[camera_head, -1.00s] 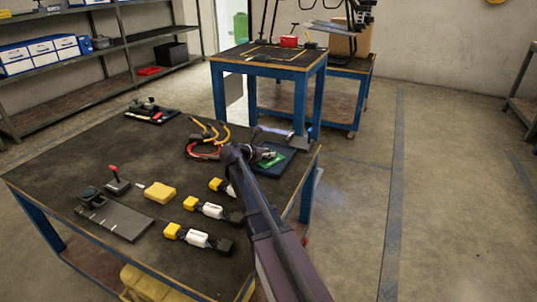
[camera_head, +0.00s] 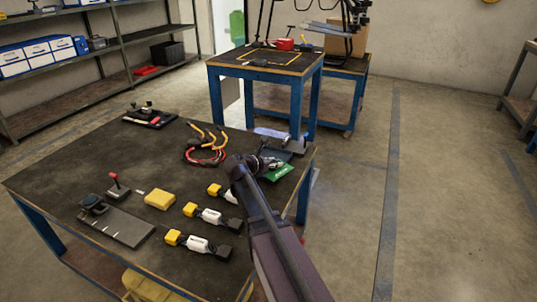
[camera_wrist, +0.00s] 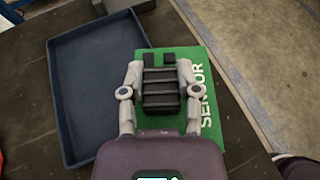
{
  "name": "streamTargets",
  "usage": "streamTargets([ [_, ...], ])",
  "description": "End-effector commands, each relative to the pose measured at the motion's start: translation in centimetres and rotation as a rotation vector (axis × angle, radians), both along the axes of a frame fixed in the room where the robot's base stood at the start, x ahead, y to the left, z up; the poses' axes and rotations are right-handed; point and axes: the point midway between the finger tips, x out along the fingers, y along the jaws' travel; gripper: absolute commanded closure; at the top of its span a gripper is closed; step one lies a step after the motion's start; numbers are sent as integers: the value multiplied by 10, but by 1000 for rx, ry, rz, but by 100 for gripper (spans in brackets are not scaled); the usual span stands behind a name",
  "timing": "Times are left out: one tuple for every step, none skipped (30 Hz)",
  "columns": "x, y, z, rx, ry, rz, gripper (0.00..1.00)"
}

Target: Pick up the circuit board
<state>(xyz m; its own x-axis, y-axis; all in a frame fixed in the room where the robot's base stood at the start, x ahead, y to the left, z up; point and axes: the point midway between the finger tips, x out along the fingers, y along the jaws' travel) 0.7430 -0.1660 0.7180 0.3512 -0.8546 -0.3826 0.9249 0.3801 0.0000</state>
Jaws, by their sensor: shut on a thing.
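The circuit board (camera_wrist: 209,75) is a flat green board marked "SENSOR", with a black ribbed block on it. My gripper (camera_wrist: 160,72) is shut on this black block, one finger on each side. In the head view the green board (camera_head: 281,172) shows at the end of my gripper (camera_head: 268,164), near the table's right edge. A dark blue shallow tray (camera_wrist: 85,100) lies left of the board in the wrist view, and the board overlaps its right side. How high the board is above the table is hard to tell.
Red and yellow cables (camera_head: 205,150) lie left of my gripper. Several yellow-and-white connectors (camera_head: 208,215), a yellow block (camera_head: 160,200) and a grey plate with a dark knob (camera_head: 120,224) are on the dark table (camera_head: 60,165). Another blue-legged table (camera_head: 265,66) stands behind.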

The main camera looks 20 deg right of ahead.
Motion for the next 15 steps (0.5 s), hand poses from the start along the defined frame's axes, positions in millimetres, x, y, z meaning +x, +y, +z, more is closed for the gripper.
streamTargets([
  [-18,0,2,0,0,0,100],
  [-24,0,3,0,0,0,100],
  [-31,0,4,0,0,0,100],
  [-37,0,4,0,0,0,100],
  [-41,0,4,0,0,0,100],
  [-44,0,5,0,0,0,100],
  [-46,0,5,0,0,0,100],
  [-48,0,5,0,0,0,100],
  [-51,-1,5,0,0,0,100],
  [-53,-1,5,0,0,0,100],
  [-55,-1,5,0,0,0,100],
  [-57,-1,6,0,0,0,100],
  [-58,-1,6,0,0,0,100],
  [-59,-1,6,0,0,0,100],
  [-60,-1,6,0,0,0,100],
])
